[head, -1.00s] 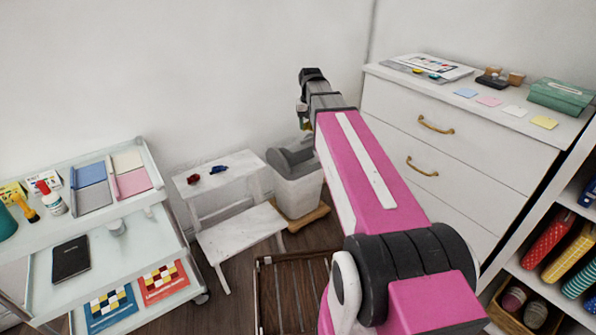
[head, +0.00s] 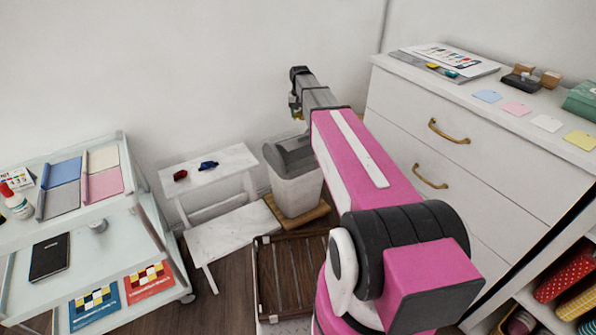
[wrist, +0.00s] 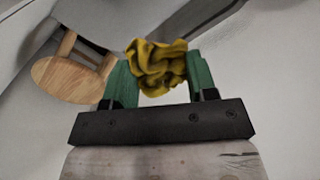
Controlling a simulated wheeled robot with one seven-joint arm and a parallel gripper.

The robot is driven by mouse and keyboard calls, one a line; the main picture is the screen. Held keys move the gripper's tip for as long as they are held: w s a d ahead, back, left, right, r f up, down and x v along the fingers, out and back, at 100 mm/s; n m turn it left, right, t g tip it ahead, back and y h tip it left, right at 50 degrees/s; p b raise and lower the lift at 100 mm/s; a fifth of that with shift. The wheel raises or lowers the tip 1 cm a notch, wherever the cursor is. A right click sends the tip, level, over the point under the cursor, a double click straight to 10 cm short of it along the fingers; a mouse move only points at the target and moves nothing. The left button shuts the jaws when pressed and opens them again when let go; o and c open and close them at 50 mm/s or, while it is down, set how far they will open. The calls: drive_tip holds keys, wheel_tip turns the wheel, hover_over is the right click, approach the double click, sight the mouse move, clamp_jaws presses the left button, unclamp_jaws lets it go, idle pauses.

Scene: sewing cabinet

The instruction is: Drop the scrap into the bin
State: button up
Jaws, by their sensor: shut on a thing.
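The scrap (wrist: 157,68) is a crumpled yellow piece of cloth, seen in the wrist view. My gripper (wrist: 157,82) has green fingers, shut on the scrap from both sides. In the head view my gripper (head: 296,108) is up near the back wall, above and slightly beyond the bin, with a bit of yellow showing at it. The bin (head: 297,190) is light grey with a dark grey lid (head: 290,155). It stands on a wooden base between the white step stool and the drawers. My arm hides part of its right side.
A white step stool (head: 225,165) with a red and a blue item on it stands left of the bin. A white chest of drawers (head: 420,130) is at right. A brown slatted crate (head: 285,275) is in front. A glass trolley (head: 110,245) is at left.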

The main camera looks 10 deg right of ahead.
drive_tip(key=shift+f, duration=2.9)
drive_tip(key=shift+c, duration=0.2)
drive_tip(key=o, duration=1)
drive_tip(key=shift+c, duration=0.2)
wheel_tip(320, 180, up, 11)
drive_tip(key=shift+f, duration=0.1)
